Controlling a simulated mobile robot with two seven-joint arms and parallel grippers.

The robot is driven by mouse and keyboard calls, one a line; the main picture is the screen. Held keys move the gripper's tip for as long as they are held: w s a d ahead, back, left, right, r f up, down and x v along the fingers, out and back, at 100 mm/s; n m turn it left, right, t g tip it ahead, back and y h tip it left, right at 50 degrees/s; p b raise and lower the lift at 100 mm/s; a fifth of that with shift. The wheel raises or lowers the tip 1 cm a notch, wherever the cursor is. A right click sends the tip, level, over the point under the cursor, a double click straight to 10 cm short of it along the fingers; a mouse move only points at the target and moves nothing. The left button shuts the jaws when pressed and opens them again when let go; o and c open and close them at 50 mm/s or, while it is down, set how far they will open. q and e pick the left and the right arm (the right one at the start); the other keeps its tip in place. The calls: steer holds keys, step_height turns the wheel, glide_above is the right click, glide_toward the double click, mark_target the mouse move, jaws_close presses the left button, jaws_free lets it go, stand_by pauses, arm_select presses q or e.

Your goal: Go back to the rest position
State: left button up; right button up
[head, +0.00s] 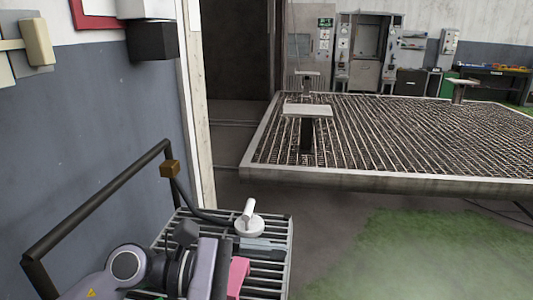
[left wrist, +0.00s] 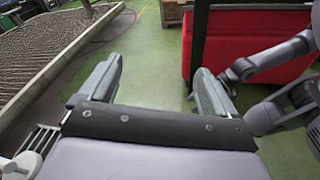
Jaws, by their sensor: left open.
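My left gripper (left wrist: 157,68) is open, with its two grey fingers apart and nothing between them but green floor. In the head view my left arm comes in at the bottom left, over a slatted metal rack (head: 280,225). How far above the rack it is, I cannot tell. Grey links of my other arm show at the right of the left wrist view; its gripper is not seen.
A white round-based object (head: 249,223) and a pink block (head: 237,276) are at the rack. A dark rail (head: 95,208) runs along the blue wall. A large grated turntable (head: 400,135) stands behind. A red panel (left wrist: 258,45) is at right. Green floor (head: 420,250) is clear.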

arm_select(q)
steer(key=w+a+r+n+t+h, duration=0.35)
steer(key=r+n+t, duration=0.35)
steer(key=n+t, duration=0.85)
steer(key=w+a+f+n+t+y, duration=0.15)
steer(key=a+f+n+y, duration=0.25)
steer(key=a+n+y, duration=0.55)
steer(key=w+a+f+n+t+y, duration=0.1)
steer(key=a+f+n+t+y, duration=0.15)
steer(key=n+y, duration=0.8)
steer(key=s+a+f+n+g, duration=0.3)
steer(key=f+n+g, duration=0.1)
steer(key=f+n, duration=0.3)
steer(key=s+a+f+n+g, duration=0.3)
steer(key=a+f+n, duration=0.1)
steer(key=f+n, duration=0.2)
steer(key=s+f+n+g, duration=0.3)
steer(key=s+f+g, duration=0.2)
steer(key=s, duration=0.3)
steer(key=s+f+n+g, duration=0.4)
steer(key=s+f+g, duration=0.1)
steer(key=s, duration=0.4)
steer(key=w+d+f+t+h+p, duration=0.2)
steer(key=w+f+t+p, duration=0.1)
steer(key=w+t+p, duration=0.3)
steer(key=shift+w+m+t, duration=0.35)
steer(key=shift+m+t, duration=0.1)
steer(key=shift+t, duration=0.2)
